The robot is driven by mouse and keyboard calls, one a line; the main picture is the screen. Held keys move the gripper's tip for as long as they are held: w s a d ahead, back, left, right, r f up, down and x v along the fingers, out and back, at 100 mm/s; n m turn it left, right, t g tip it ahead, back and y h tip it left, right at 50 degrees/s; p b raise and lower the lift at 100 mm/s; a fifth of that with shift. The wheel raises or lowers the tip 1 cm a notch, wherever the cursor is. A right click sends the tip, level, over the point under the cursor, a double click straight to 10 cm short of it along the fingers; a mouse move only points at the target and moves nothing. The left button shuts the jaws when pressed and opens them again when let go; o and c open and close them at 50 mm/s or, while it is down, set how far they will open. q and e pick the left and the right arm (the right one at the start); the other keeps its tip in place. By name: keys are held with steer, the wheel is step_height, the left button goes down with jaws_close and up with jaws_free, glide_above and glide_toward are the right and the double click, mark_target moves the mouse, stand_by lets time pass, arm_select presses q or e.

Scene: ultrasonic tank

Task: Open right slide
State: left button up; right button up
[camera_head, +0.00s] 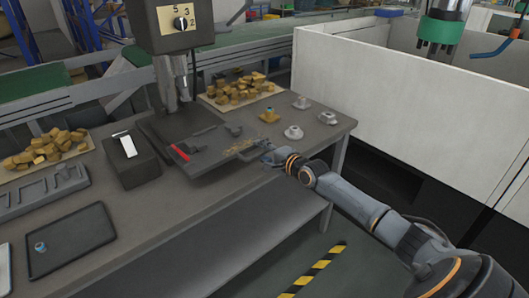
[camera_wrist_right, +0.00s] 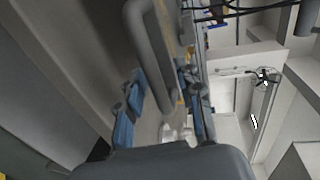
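A dark flat fixture plate (camera_head: 192,164) lies on the grey table under a drill-press-like machine. A red-handled piece (camera_head: 180,153) and small dark clamp parts rest on it. My right gripper (camera_head: 268,155) is at the plate's right side, low over the table's front edge. In the right wrist view, a grey rounded bar handle (camera_wrist_right: 155,55) reaches down between the two blue fingers of my right gripper (camera_wrist_right: 168,112). The fingers are apart, and I cannot tell if either touches the bar. Which part the bar belongs to is unclear. My left gripper is not in view.
Trays of brown blocks (camera_head: 240,90) stand behind and at the far left (camera_head: 45,150). Small white and yellow fittings (camera_head: 293,132) stand at the right of the table. A black box (camera_head: 130,160) is left of the plate. A white wall (camera_head: 420,100) rises at the right.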

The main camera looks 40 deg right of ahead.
steer(key=v, duration=1.2)
stand_by(0.5)
steer(key=s+f+n+g+h, duration=0.15)
steer(key=s+f, duration=0.35)
steer(key=f, duration=0.7)
steer(key=s+d+f+n+g, duration=0.1)
steer(key=s+f+n+g, duration=0.3)
steer(key=f, duration=0.8)
steer(key=s+f+n+g+h, duration=0.1)
steer(key=s+f, duration=0.4)
steer(key=f, duration=0.7)
steer(key=s+a+f+n+g, duration=0.25)
steer(key=s+a+f, duration=0.25)
steer(key=s+f, duration=0.3)
steer(key=s+a+f+n+g, duration=0.2)
steer(key=s+a+f+n, duration=0.25)
steer(key=s+f, duration=0.4)
steer(key=s+a+f+n+g, duration=0.1)
steer(key=s+a+f+n, duration=0.2)
steer(key=s+a, duration=0.3)
steer(key=s+a+f+n+g+y, duration=0.1)
steer(key=s+a+f+n+g, duration=0.1)
steer(key=s+a, duration=0.5)
steer(key=s+f+n, duration=0.1)
steer(key=s, duration=0.3)
steer(key=shift+a+g, duration=0.2)
steer(key=shift+g, duration=0.1)
